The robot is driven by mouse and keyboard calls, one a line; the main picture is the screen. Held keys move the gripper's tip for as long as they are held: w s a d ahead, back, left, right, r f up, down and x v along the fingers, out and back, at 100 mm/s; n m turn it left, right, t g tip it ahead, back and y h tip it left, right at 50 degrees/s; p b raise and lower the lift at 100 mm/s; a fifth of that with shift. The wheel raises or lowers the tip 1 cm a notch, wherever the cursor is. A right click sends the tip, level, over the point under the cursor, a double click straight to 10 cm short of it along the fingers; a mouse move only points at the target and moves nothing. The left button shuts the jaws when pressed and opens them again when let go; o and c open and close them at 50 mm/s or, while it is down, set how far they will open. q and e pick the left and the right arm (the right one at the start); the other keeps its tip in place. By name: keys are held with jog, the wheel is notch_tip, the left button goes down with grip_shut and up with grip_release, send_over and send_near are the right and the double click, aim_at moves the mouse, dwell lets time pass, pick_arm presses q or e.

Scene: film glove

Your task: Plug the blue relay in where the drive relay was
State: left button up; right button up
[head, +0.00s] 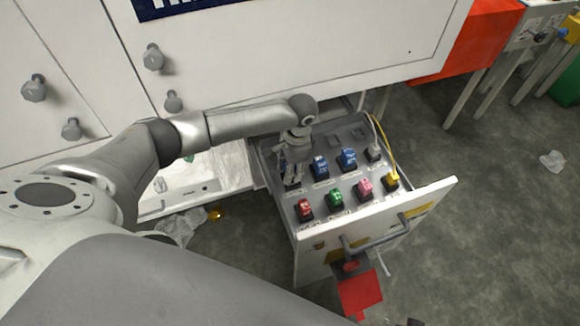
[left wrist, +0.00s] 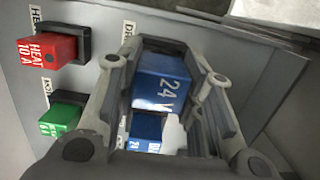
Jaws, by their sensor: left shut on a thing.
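My left gripper (head: 293,178) points down into the left side of the open drawer (head: 375,205). In the left wrist view its fingers (left wrist: 165,90) are shut on a blue relay (left wrist: 162,82) marked "24 V". The relay is at a dark socket beside a partly hidden label (left wrist: 128,34) starting with "D". I cannot tell whether it is fully seated. In the head view the gripper hides this relay. Two other blue relays, one nearer (head: 320,166) and one farther right (head: 348,159), stand in the drawer. My right gripper is not in view.
A red relay (head: 305,208), green relay (head: 335,198), pink relay (head: 364,188) and yellow relay (head: 392,181) line the drawer's front row. Empty-looking dark sockets (head: 335,141) lie at the back. A yellow cable (head: 381,140) runs along the right side.

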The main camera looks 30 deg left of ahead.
pick_arm(q)
jog(key=shift+f, duration=0.35)
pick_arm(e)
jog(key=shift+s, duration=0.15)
pick_arm(q)
jog(key=shift+f, duration=0.4)
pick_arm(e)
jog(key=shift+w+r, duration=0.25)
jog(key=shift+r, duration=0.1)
pick_arm(q)
jog(key=shift+f, duration=0.2)
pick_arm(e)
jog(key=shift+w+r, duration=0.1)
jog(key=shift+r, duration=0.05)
pick_arm(q)
jog(key=shift+f, duration=0.2)
jog(key=o, duration=1.2)
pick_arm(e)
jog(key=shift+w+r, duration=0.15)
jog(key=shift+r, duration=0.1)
